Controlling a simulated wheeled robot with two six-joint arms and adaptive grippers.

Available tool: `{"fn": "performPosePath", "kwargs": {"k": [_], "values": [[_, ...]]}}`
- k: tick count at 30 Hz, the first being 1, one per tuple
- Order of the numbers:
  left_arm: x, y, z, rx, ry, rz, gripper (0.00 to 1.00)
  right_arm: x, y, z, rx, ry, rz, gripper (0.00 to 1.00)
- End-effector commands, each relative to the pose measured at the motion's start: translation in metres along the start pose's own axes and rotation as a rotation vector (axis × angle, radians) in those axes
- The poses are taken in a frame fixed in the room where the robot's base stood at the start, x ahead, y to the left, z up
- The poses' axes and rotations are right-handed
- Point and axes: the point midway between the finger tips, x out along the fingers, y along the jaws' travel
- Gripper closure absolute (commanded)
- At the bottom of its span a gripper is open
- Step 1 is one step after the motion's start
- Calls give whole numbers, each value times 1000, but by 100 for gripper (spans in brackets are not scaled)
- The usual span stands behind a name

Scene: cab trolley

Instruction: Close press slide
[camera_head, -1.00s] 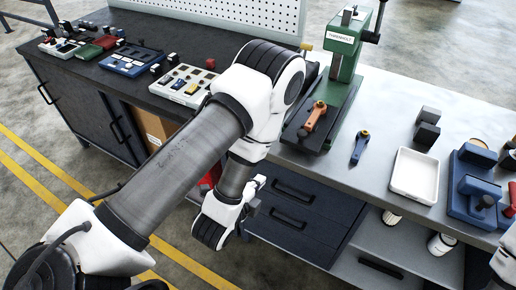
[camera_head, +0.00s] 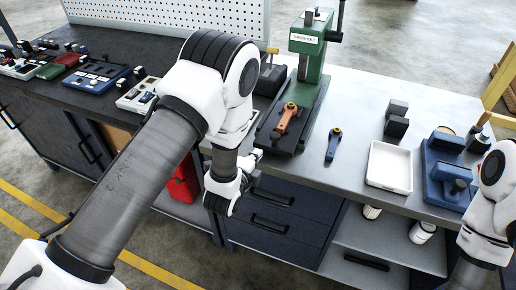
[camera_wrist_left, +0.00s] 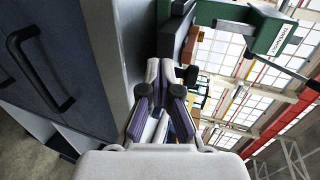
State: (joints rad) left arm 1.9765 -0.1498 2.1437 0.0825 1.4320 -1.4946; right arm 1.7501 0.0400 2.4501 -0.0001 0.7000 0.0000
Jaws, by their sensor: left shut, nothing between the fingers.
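A green press (camera_head: 313,48) with a white label stands on the grey bench, and it also shows at the top of the left wrist view (camera_wrist_left: 245,22). Its dark bed (camera_head: 306,120) reaches to the bench's front edge. An orange lever-like piece (camera_head: 287,117) lies on the bed; I cannot tell whether it is fixed to a slide. My left gripper (camera_head: 252,162) is shut and empty, just off the bench front, left of and below the bed's near end. In the left wrist view, its fingers (camera_wrist_left: 163,80) point along the bench edge. My right arm shows, its gripper does not.
A blue-handled tool (camera_head: 334,145), dark blocks (camera_head: 396,122), a white tray (camera_head: 390,167) and a blue fixture (camera_head: 447,170) stand right of the press. Dark drawers (camera_head: 285,210) with handles are below the left gripper. A perforated panel (camera_head: 170,12) stands behind.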

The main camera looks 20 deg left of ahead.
Motion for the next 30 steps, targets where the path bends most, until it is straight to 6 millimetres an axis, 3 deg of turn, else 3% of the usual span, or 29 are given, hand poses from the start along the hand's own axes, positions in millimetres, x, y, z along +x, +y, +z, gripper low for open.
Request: {"fn": "performPosePath", "kwargs": {"k": [5,18,22,30], "values": [[15,-6,0,0,1,0,100,-7,0,0,0,0,0,62],[24,-5,0,0,1,-2,100,-2,0,0,0,0,0,62],[50,-10,0,0,1,-5,100,11,0,0,0,0,0,62],[124,-31,0,-1,1,-5,100,48,0,0,0,0,0,62]]}}
